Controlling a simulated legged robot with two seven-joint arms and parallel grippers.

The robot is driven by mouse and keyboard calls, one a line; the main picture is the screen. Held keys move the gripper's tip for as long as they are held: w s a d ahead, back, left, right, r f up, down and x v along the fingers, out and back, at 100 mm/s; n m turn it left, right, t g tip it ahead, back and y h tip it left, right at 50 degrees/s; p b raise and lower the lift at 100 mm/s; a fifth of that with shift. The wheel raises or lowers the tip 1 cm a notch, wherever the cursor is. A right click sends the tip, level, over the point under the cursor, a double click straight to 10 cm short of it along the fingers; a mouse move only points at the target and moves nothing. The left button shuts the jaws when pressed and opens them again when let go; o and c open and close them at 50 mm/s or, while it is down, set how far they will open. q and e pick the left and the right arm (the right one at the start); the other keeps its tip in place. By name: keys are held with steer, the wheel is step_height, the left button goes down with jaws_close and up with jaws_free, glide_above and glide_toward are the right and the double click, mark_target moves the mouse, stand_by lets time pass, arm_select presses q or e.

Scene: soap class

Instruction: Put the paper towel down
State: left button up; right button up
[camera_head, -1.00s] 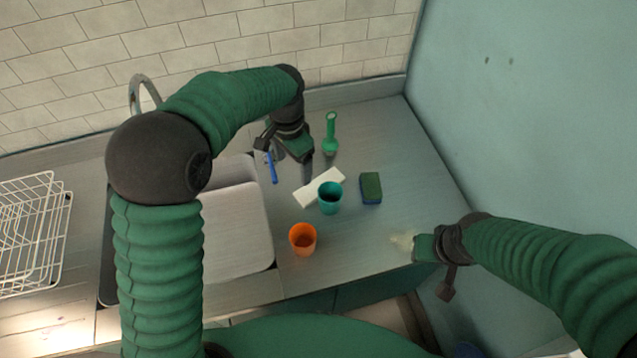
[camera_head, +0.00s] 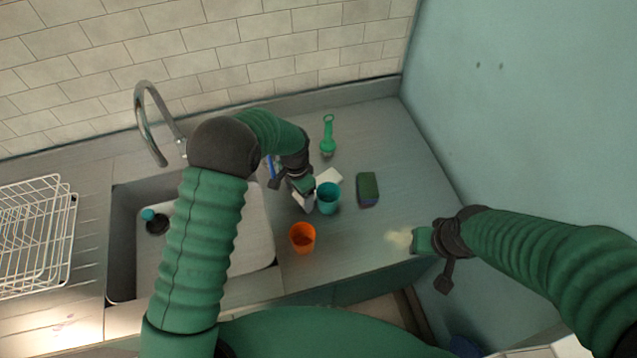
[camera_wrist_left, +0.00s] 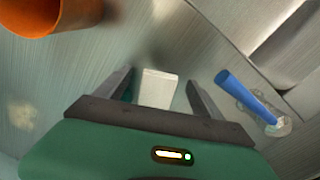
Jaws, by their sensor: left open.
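The paper towel seems to be the flat white piece (camera_head: 329,176) on the counter behind the teal cup (camera_head: 329,196); my left gripper and the cup hide part of it. My left gripper (camera_head: 308,204) is low over the counter, just left of the cup. In the left wrist view, the white piece (camera_wrist_left: 158,88) shows between the two spread fingers (camera_wrist_left: 160,80), with gaps on both sides. Whether it touches the counter there is unclear. My right gripper (camera_head: 413,240) is at the counter's front right edge, beside a pale patch (camera_head: 398,238); its fingers are not clear.
An orange cup (camera_head: 302,238) stands in front of my left gripper. A blue-handled item (camera_wrist_left: 245,95) lies near the sink (camera_head: 122,245). The right counter is mostly clear.

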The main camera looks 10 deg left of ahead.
arm_select(q)
steer(key=shift+f, duration=0.4)
steer(key=shift+w+f, duration=0.15)
steer(key=c, duration=1.5)
steer(key=shift+r, duration=0.7)
steer(key=shift+c, duration=0.2)
step_height(320, 180, up, 17)
steer(key=b, duration=0.3)
steer(key=shift+f, duration=0.15)
